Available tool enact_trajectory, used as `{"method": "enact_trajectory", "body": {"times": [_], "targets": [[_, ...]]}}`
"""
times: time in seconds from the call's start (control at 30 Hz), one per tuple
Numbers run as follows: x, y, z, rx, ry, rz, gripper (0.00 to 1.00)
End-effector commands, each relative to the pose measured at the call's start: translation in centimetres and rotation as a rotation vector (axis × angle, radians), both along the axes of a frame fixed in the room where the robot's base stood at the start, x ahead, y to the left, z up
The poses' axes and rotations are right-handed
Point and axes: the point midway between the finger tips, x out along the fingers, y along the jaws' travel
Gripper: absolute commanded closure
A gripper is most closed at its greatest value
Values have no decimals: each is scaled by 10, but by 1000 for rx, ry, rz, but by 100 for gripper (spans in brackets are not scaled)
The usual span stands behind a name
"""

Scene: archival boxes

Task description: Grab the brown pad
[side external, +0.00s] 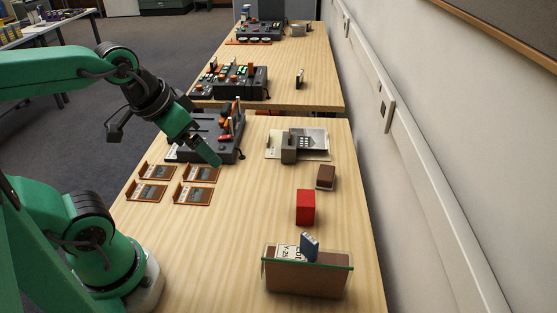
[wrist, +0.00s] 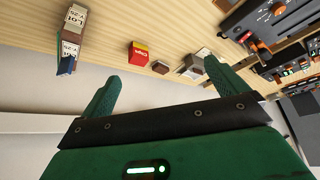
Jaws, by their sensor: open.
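The brown pad (side external: 326,177) looks like a small brown block lying on the wooden table, right of centre in the side view. In the wrist view the brown pad (wrist: 160,67) shows small and far off, between the two green fingers. My gripper (side external: 214,158) is in the air over the left part of the table, near a dark grey device and well apart from the pad. In the wrist view my gripper (wrist: 162,74) has its fingers spread, with nothing held between them.
A red box (side external: 306,207) stands in front of the pad. A grey device on a plate (side external: 303,144) lies behind it. A brown box with a green rim (side external: 306,275) is at the front. Several brown trays (side external: 199,173) lie left. Bare table separates them.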

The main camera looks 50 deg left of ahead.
Motion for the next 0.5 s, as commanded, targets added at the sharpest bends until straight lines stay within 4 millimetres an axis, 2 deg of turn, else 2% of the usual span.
{"method": "enact_trajectory", "body": {"times": [0.27,0.5], "targets": [[26,-2,11,31,41,-65,2],[69,-4,21,72,96,-167,2]]}}
